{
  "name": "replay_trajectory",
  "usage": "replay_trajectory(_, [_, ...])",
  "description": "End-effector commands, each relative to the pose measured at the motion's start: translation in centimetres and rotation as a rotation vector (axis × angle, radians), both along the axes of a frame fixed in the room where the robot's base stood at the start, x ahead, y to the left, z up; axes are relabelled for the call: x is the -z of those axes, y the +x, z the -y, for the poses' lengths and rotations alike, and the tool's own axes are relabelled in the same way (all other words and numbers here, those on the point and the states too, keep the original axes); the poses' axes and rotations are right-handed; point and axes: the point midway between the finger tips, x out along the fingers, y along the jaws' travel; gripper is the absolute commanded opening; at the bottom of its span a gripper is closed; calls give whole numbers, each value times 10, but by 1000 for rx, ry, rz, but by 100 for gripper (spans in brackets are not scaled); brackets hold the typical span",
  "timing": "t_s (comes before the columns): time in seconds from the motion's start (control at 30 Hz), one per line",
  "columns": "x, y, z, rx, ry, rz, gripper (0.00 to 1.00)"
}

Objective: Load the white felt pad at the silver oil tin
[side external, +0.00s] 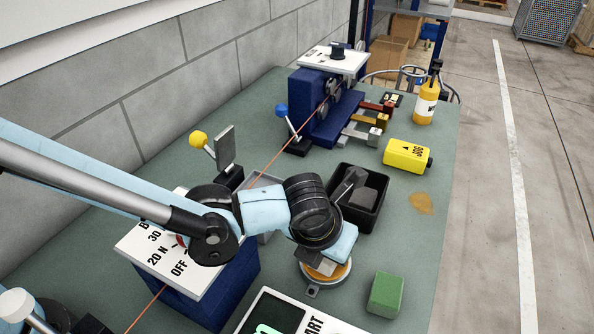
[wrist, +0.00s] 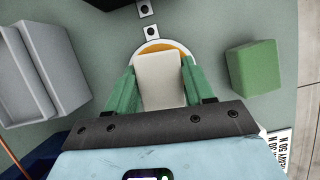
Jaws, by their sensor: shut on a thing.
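My gripper (wrist: 158,85) is shut on the white felt pad (wrist: 158,75), which sits between its green fingers in the wrist view. The silver oil tin (wrist: 148,47) lies below the pad, with amber oil showing past the pad's far edge. In the side view the tin (side external: 343,281) stands on the green bench directly under my gripper (side external: 322,262). The pad is mostly hidden there, and I cannot tell whether it touches the oil.
A green block (side external: 386,294) lies right of the tin. A black bin (side external: 350,219) with dark pieces stands behind it. A grey tray (wrist: 30,75) is at left in the wrist view. A yellow JOG box (side external: 405,154) and a bottle (side external: 427,103) stand farther back. A brown stain (side external: 421,203) marks the bench.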

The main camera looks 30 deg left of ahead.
Motion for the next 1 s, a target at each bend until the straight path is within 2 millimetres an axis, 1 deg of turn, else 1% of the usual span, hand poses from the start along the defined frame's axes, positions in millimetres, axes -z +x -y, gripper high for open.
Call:
replay_trajectory(0.17, [-1, 0, 0, -2, 0, -4, 28])
replay_trajectory(1.0, [-61, 0, 0, -1, 0, -2, 28])
